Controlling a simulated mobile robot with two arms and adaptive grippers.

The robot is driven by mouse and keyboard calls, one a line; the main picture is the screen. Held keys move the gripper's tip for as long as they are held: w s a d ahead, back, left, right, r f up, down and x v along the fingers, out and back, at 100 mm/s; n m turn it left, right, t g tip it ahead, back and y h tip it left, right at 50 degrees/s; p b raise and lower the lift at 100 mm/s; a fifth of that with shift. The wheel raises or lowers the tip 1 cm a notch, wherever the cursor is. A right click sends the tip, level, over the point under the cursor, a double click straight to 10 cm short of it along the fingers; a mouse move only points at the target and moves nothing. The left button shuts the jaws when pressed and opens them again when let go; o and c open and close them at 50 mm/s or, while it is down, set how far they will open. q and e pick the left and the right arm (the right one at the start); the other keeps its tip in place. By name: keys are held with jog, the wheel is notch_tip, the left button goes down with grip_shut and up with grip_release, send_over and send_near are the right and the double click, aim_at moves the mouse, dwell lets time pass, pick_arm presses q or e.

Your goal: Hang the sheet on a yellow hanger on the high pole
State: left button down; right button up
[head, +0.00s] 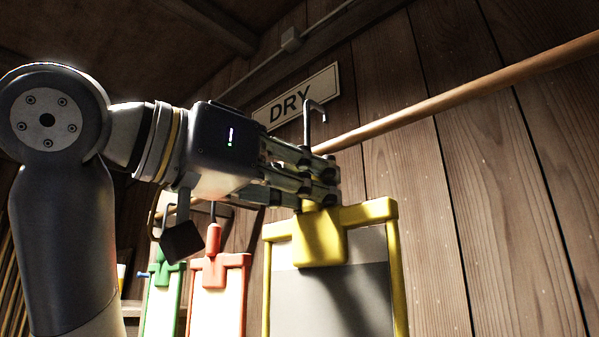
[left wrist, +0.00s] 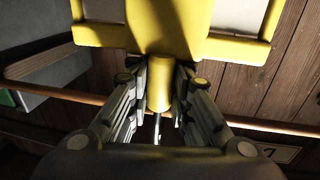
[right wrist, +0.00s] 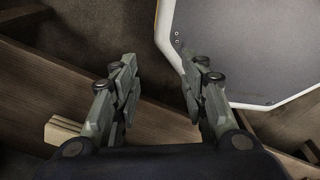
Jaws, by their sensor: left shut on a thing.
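The yellow hanger (head: 387,212) is a frame with a yellow block at its top middle and a grey metal hook (head: 309,118) above. It carries a pale sheet with a grey lower part (head: 335,300). My left gripper (head: 325,185) is shut on the hanger's yellow neck, which shows between the fingers in the left wrist view (left wrist: 159,85). The hook stands up above the fingers, close to the wooden high pole (head: 450,98) in the picture; I cannot tell whether they touch. My right gripper (right wrist: 160,85) is open and empty.
A red hanger (head: 236,259) and a green hanger (head: 160,268), each with a pale sheet, hang to the left, lower and farther back. A DRY sign (head: 297,95) is on the plank wall.

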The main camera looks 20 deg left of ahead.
pick_arm(q)
jog(key=shift+w+d+r, duration=0.1)
jog(key=shift+w+r, duration=0.05)
jog(key=shift+w, duration=0.35)
jog(key=shift+w+d+p, duration=0.15)
jog(key=shift+w+p, duration=0.15)
jog(key=w+f, duration=0.1)
jog(key=w+d+b, duration=0.1)
jog(key=shift+w+f, duration=0.3)
jog(key=shift+f, duration=0.1)
pick_arm(e)
jog(key=shift+w+a, duration=0.2)
jog(key=shift+w, duration=0.25)
jog(key=shift+d, duration=0.1)
